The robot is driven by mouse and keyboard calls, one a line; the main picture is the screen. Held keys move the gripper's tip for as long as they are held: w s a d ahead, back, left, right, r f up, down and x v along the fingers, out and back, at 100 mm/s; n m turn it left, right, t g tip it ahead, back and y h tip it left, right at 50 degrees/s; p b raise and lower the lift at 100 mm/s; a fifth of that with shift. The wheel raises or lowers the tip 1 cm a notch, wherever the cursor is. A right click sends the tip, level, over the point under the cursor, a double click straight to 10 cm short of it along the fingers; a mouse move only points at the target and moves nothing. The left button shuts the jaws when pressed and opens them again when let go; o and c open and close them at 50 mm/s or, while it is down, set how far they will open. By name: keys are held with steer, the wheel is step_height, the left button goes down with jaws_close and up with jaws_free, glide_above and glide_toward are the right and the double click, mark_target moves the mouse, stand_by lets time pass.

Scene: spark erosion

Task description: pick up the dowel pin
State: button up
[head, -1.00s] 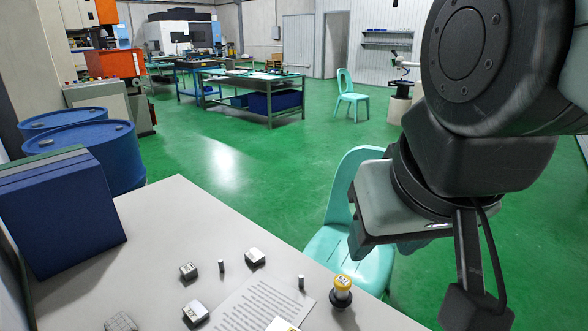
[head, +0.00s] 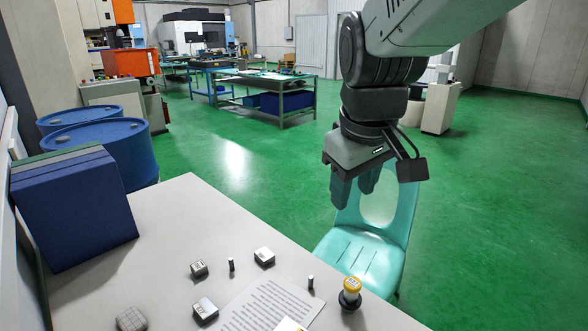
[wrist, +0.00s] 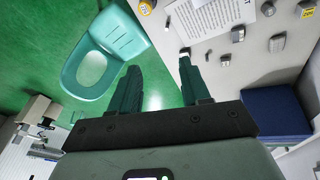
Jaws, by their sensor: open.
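Two small dark upright cylinders with lighter tops look like dowel pins. One pin (head: 310,282) stands by the back right corner of a printed sheet, and the other pin (head: 231,265) stands between two metal blocks. I cannot tell which one is meant. My gripper (head: 352,194) is open and empty, pointing down, high above and beyond the back edge of the table. In the wrist view my gripper (wrist: 158,65) shows its two dark fingers apart, with floor and the table edge between them. I cannot firmly pick out the pins there.
The printed sheet (head: 262,305) lies on the grey table (head: 160,225). A yellow-topped gauge (head: 350,291) stands right of the near pin. Metal blocks (head: 264,256) (head: 199,268) (head: 205,310) flank the far pin. A blue box (head: 75,210) stands left; a turquoise chair (head: 365,255) is behind.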

steer(key=w+a+f+n+g, duration=0.15)
steer(key=w+f+n, duration=0.25)
steer(key=w+f, duration=0.55)
steer(key=n+g, duration=0.2)
steer(key=n, duration=0.3)
glide_toward(311, 277)
steer(key=shift+n, duration=0.6)
step_height(311, 277, down, 6)
steer(key=shift+r, duration=0.2)
steer(key=shift+w+f, duration=0.1)
steer(key=shift+f, duration=2.65)
steer(key=shift+c, duration=0.3)
jaws_close()
